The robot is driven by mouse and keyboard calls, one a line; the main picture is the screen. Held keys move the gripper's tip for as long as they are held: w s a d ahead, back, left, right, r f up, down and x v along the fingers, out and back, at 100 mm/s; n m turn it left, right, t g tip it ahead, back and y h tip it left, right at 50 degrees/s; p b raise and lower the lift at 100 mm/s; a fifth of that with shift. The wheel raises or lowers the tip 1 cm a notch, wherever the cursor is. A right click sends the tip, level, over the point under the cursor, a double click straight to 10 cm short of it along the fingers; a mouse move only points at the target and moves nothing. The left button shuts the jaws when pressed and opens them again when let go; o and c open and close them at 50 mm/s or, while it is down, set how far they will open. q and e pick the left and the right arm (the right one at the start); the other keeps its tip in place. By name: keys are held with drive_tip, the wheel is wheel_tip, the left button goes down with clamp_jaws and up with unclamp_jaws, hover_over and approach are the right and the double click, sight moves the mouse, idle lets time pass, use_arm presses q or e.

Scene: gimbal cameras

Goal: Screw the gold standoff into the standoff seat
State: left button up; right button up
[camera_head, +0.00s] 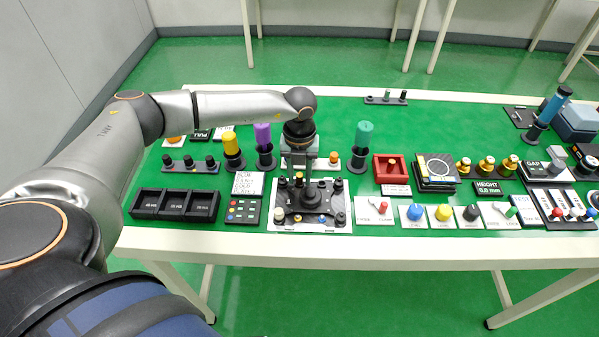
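My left gripper (309,182) points straight down over a black fixture plate with several dark posts (328,210), which lies on a pale sheet. Its fingers reach down to a dark knob-like part at the middle of the plate. At this size I cannot tell whether they grip anything. The gold standoff and the standoff seat are not clearly made out. My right gripper is out of view.
A black three-bin tray (175,218) stands left of the fixture. Yellow (231,144), purple (263,137) and green (363,137) upright cylinders stand behind it. Several gold knobs (487,166) and a row of control panels (428,222) fill the right. The green tabletop is clearer toward the back.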

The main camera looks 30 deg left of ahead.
use_arm(q)
clamp_jaws()
drive_tip(key=m, duration=0.4)
drive_tip(key=shift+m+b, duration=0.3)
drive_tip(key=shift+b, duration=0.05)
idle(0.7)
drive_tip(key=shift+f+m+b, duration=0.15)
drive_tip(key=shift+m+b, duration=0.15)
drive_tip(key=shift+m, duration=0.7)
drive_tip(key=m, duration=0.2)
drive_tip(key=shift+m, duration=0.3)
drive_tip(key=shift+s, duration=0.15)
